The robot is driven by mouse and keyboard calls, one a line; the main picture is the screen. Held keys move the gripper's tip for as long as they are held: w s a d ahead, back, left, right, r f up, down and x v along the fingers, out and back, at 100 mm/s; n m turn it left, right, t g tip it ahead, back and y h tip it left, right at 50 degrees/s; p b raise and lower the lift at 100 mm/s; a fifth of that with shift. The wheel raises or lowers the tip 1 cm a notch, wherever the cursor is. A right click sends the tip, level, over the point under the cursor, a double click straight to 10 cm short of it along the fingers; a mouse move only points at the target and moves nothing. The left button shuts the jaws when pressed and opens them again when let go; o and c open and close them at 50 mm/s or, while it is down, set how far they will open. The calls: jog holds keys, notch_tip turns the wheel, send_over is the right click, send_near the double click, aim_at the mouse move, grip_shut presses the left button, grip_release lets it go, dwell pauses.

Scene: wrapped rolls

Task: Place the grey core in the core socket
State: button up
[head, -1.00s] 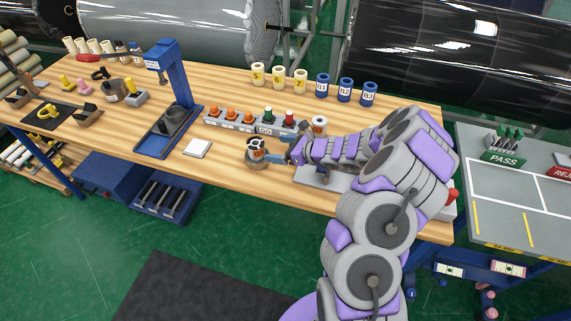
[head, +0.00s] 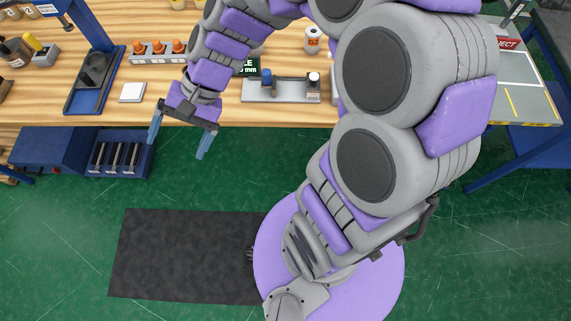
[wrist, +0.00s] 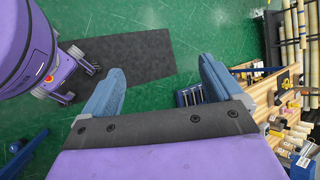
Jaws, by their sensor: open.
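My gripper (head: 177,148) is open and empty, hanging over the floor just off the table's front edge. I cannot make out the grey core now; my arm hides part of the tabletop. I cannot identify the core socket for sure. A blue stand (head: 76,98) at the left holds a dark round part (head: 95,68). A grey fixture (head: 282,96) with a blue knob lies right of my gripper.
A dark mat (head: 185,255) lies on open floor.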

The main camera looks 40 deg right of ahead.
jog(key=s+d+n+h, duration=0.3)
jog(key=s+d, duration=0.3)
jog(key=s, duration=0.3)
jog(key=s+d+n+h, duration=0.3)
jog(key=s+d+h, duration=0.2)
jog(key=s+d, duration=0.2)
jog(key=shift+s+d+r+g+h, duration=0.2)
jog(key=shift+s+g+h, duration=0.1)
jog(key=shift+s, duration=0.6)
